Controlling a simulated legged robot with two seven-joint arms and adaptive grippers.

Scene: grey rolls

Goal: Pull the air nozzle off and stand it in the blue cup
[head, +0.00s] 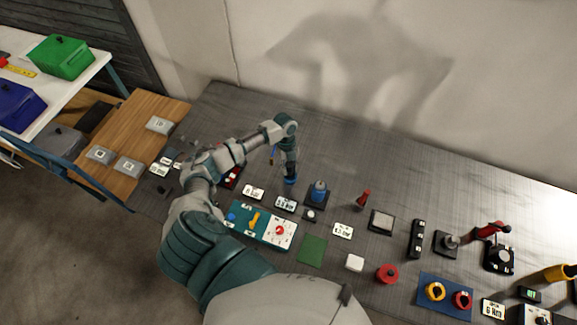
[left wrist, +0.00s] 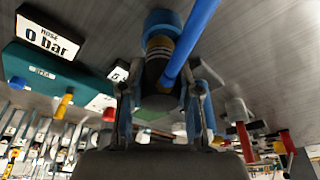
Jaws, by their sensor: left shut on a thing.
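My left gripper (head: 290,170) points down over the back half of the bench. In the left wrist view its fingers (left wrist: 162,95) are closed on both sides of a dark cylinder with orange-yellow bands, which I take to be the air nozzle (left wrist: 158,66). A blue hose (left wrist: 190,42) runs past it. A round blue piece (left wrist: 162,20) is at the nozzle's far end, and blue also shows under the gripper (head: 291,181). I cannot tell whether this is the blue cup or part of the nozzle. A blue cylinder on a black base (head: 318,190) stands just right of the gripper. My right gripper is out of view.
A teal panel (head: 240,211) with knobs lies in front of the gripper, and small white label plates stand nearby. A red-topped piece (head: 363,199), a red knob (head: 388,273) and a blue plate (head: 424,302) lie to the right. The bench behind is clear to the wall.

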